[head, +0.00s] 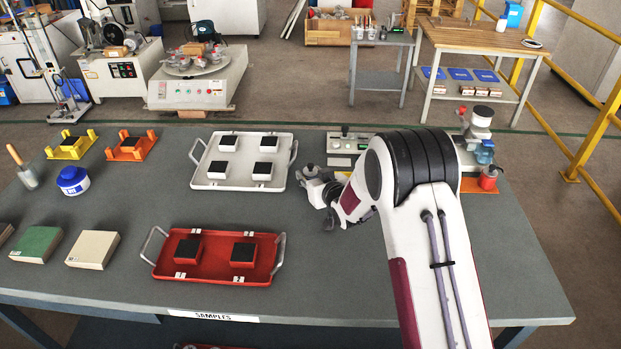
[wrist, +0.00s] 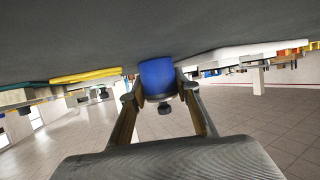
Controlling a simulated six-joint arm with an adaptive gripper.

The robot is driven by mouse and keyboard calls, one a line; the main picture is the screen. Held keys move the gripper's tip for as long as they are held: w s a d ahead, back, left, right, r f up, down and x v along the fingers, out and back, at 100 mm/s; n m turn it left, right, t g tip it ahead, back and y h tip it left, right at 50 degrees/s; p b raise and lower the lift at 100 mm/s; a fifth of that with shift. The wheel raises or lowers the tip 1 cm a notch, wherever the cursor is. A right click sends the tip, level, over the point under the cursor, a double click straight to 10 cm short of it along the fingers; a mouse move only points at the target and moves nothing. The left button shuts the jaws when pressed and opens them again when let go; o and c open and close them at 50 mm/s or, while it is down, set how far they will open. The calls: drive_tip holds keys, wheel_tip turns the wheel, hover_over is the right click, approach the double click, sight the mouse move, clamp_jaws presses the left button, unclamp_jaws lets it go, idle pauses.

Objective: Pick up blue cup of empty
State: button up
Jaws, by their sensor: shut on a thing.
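The blue cup (wrist: 157,78) is between the two fingers of my gripper (wrist: 159,92) in the wrist view. The view is upside down, with the grey table surface along the top. A dark knob (wrist: 164,107) shows at the cup's end away from the table. The fingers are closed against the cup's sides. Whether the cup touches the table or hangs just above it I cannot tell. In the head view my gripper (head: 326,196) is low over the table, right of the white tray, and the held cup is not clearly seen there.
The white tray (head: 198,160) with several dark-topped tiles is left of my gripper. The red tray (head: 213,264) with two tiles is nearer. A red cup (head: 488,178) stands on an orange plate at the right. A blue-and-white jar (head: 72,181) is far left. A control box (head: 345,142) is behind.

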drive_tip(key=shift+r, duration=0.2)
drive_tip(key=shift+r, duration=4.85)
